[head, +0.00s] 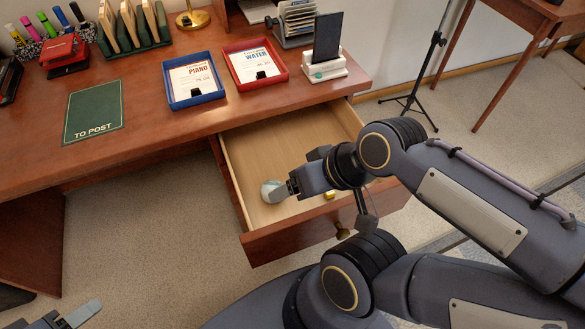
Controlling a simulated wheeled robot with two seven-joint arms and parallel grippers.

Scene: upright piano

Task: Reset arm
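My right arm comes in from the right, over the pulled-out desk drawer (290,140). Its gripper (274,190) is over the drawer's front left part, inside the side walls in this view. A pale grey-green rounded shape shows at its tip; I cannot tell whether it is the fingers or a held thing. My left gripper (82,314) is at the bottom left corner, low over the carpet and apart from the desk. One pale finger shows and the rest is cut off by the picture's edge. Whether either gripper is open cannot be told.
The wooden desk (150,130) holds a blue tray (193,101), a red tray (256,85), a phone on a stand (327,72) and a green "TO POST" mat (94,112). Carpet (140,220) is clear left of the drawer.

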